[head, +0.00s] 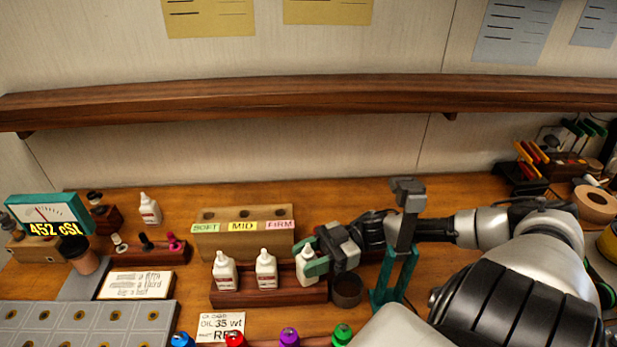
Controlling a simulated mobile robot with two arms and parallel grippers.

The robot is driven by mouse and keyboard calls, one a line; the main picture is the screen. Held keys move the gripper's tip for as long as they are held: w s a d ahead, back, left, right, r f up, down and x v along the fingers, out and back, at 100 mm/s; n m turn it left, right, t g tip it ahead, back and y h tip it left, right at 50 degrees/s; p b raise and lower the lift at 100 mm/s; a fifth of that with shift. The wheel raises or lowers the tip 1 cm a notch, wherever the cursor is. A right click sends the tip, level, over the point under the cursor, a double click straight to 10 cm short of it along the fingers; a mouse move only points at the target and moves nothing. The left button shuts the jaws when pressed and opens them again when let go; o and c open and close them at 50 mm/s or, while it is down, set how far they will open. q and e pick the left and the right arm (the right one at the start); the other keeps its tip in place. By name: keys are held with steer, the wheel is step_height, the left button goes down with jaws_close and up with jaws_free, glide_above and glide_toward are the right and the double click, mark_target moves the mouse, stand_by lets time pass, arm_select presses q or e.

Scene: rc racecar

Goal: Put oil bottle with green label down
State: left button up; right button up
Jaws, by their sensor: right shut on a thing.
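A white bottle (307,268) stands about upright at the right end of a dark wooden rack (268,298). My right gripper (316,258) reaches in from the right and is shut on this bottle. Green shows at its side, but I cannot tell whether this is the label or a gripper finger. The bottle's lower end is at the rack, and I cannot tell whether it rests there. Two more white bottles with reddish labels, a left one (224,271) and a middle one (265,269), stand in the same rack. My left gripper is not in view.
A block marked SOFT, MID and FIRM (243,241) stands behind the rack. A dark round cup (347,290) and a green stand (396,280) are close right of it. Another white bottle (149,208) stands back left. Several coloured caps line the front edge.

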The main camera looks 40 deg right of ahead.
steer(key=shift+f+b, duration=0.45)
steer(key=shift+f, duration=0.2)
